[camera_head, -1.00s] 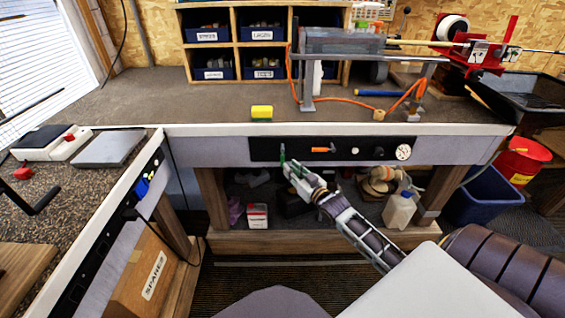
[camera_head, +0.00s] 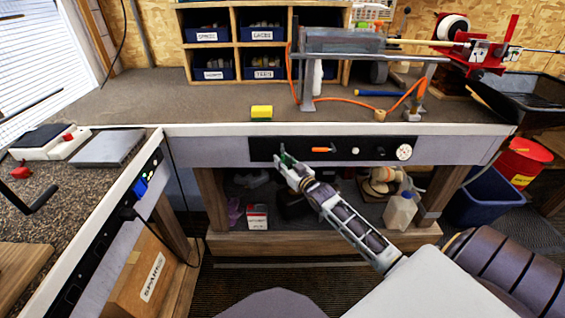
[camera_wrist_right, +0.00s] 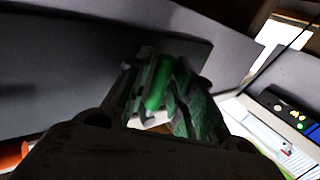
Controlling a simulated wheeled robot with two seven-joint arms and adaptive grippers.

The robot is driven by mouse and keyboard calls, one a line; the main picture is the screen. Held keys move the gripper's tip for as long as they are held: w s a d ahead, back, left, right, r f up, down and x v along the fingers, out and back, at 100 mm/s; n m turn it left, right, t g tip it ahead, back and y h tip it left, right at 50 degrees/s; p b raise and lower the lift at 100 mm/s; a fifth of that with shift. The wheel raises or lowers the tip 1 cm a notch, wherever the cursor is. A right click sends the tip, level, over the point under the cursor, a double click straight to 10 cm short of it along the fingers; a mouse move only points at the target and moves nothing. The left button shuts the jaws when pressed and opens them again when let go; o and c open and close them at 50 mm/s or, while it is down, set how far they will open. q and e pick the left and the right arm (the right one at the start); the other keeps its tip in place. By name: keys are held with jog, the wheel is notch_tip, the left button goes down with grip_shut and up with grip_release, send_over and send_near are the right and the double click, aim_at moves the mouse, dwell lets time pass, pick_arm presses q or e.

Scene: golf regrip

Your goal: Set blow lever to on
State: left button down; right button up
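A black control panel (camera_head: 263,156) is set in the front of the workbench. It bears a green lever (camera_head: 286,158) at its left end and an orange lever (camera_head: 323,150) lying level to the right of it. I cannot read any marking for the blow lever or its on position. My right gripper (camera_head: 283,164) is at the green lever. In the right wrist view the green lever (camera_wrist_right: 157,84) stands between the fingers of my right gripper (camera_wrist_right: 160,100), which are close together on both sides of it; they partly hide it. My left gripper is not in view.
The panel also has a white button (camera_head: 355,151), a dark knob (camera_head: 380,152) and a round gauge (camera_head: 404,152). A yellow block (camera_head: 262,113) lies on the bench top above. A lower shelf (camera_head: 260,243) with a white jug (camera_head: 400,211) is below my right arm.

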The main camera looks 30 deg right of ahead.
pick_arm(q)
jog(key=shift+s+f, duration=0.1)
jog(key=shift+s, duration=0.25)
pick_arm(e)
jog(key=shift+w, duration=0.1)
jog(key=shift+c, duration=0.5)
grip_shut()
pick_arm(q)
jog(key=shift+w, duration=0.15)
